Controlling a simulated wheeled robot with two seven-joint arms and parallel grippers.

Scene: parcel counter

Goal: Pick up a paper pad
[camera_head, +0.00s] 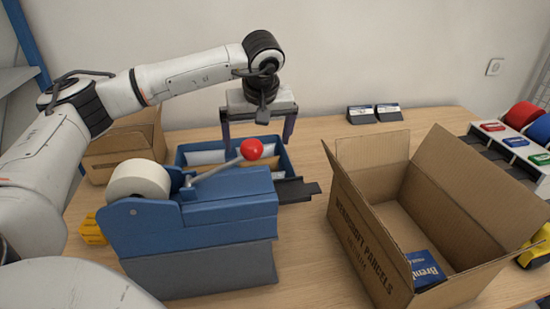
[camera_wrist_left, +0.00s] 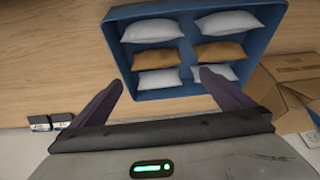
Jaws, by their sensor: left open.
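Several paper pads, white and brown, lie in two columns in a blue tray (camera_wrist_left: 113,62). In the left wrist view I see a brown pad (camera_wrist_left: 155,58) in the left column and another brown pad (camera_wrist_left: 220,50) in the right. White pads lie at the far end (camera_wrist_left: 151,30) and the near end (camera_wrist_left: 158,78). In the head view a white pad (camera_head: 205,157) shows, and the blue dispenser hides much of the tray. My left gripper (camera_head: 257,130) is open and empty above the tray's back side, its fingers pointing down. My right gripper is not in view.
A blue dispenser (camera_head: 190,235) with a white roll and a red-knobbed lever (camera_head: 252,149) stands before the tray. An open carton (camera_head: 355,235) holding a blue item (camera_head: 426,270) stands right. Another carton (camera_head: 115,150) is behind left. Two small dark stands (camera_head: 375,113) are at the back.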

